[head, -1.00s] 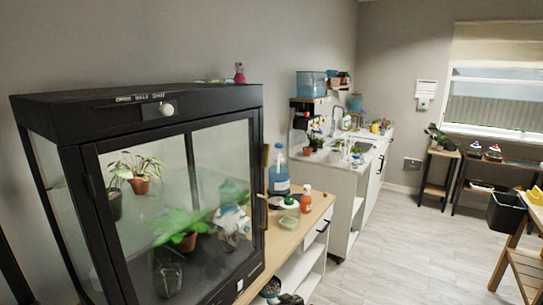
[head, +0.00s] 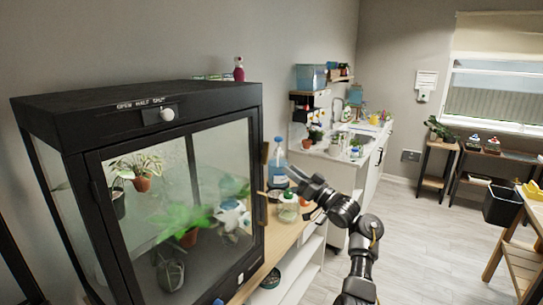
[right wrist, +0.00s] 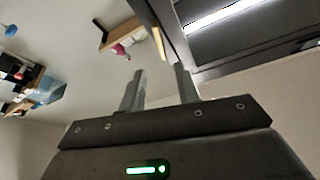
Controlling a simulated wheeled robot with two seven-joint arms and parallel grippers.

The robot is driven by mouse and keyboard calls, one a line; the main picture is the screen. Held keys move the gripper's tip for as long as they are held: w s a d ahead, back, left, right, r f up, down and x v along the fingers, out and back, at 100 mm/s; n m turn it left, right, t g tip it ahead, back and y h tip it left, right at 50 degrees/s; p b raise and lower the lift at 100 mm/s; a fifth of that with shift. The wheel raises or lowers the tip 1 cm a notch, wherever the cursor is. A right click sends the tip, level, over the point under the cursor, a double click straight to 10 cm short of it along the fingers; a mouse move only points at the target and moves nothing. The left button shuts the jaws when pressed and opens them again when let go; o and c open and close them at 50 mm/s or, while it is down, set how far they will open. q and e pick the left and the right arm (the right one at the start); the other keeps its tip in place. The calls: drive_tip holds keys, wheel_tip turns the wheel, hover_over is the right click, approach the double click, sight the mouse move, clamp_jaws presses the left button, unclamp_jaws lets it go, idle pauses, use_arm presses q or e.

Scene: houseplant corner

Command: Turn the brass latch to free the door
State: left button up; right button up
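The black glass-fronted plant cabinet (head: 140,105) stands at left in the head view, its glass door (head: 180,200) shut. The narrow brass latch (head: 265,160) stands upright at the door's right edge; it also shows in the right wrist view (right wrist: 158,43), beyond the fingertips. My right gripper (head: 299,190) is just right of the latch, in front of the bottles on the counter. In the right wrist view the fingers (right wrist: 160,80) are apart with nothing between them. Contact with the latch is not visible. My left gripper is not in view.
A wooden counter (head: 262,272) beside the cabinet holds a blue-labelled bottle (head: 279,160) and a small green-and-white jar (head: 288,208), close to my right gripper. Potted plants (head: 142,183) are behind the glass.

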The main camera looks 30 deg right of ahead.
sight(268, 153)
drive_tip(key=p+x, duration=0.3)
drive_tip(key=x, duration=0.6)
drive_tip(key=shift+w+a+r, duration=0.1)
drive_tip(key=shift+w+r, duration=0.05)
drive_tip(key=shift+w, duration=0.2)
